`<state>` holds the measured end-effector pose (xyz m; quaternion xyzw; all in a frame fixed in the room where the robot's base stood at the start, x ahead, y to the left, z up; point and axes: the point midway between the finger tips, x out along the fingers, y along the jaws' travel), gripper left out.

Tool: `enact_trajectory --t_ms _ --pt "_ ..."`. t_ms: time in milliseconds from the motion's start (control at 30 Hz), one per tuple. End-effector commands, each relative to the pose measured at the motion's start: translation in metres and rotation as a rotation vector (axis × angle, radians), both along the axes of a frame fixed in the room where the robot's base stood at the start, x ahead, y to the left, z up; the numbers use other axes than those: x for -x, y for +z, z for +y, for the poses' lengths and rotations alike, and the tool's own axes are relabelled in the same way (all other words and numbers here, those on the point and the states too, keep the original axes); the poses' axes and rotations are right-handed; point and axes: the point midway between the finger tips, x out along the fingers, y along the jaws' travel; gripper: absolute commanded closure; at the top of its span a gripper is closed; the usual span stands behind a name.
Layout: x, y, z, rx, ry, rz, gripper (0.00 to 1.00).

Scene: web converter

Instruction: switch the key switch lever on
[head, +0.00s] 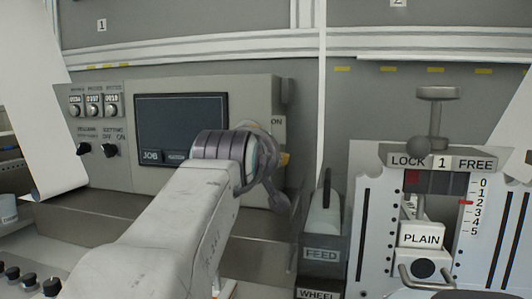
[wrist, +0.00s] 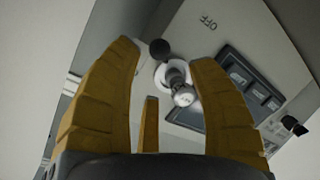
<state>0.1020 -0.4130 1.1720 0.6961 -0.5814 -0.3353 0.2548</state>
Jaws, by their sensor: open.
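The key switch lever (wrist: 183,95) is a silver stem with a rounded end, standing on a pale round base, with a dark ball (wrist: 160,48) beside it. It lies between the spread yellow fingers of my gripper (wrist: 165,55) in the wrist view. The fingers are open, and no grip on the lever shows; I cannot tell if any finger touches it. An upside-down OFF label (wrist: 210,22) is on the panel beyond. In the head view my wrist hides the lever and most of my gripper (head: 284,159); an ON label (head: 278,122) shows just above.
A grey console (head: 125,145) with a dark JOB screen (head: 182,122), dials and knobs is behind my arm. A FEED lever housing (head: 321,247) stands to the right, near my gripper. Farther right is a LOCK/FREE unit (head: 443,162) with a PLAIN block (head: 421,239).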

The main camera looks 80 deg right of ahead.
Motion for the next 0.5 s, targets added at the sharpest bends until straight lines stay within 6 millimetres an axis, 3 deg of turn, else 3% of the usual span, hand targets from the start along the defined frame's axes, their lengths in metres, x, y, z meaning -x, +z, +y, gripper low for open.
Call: enact_trajectory --t_ms 200,500 --pt "0.003 0.005 0.027 0.001 0.0 0.0 0.48" --pt "0.004 0.006 0.04 -0.001 0.001 0.0 0.48"
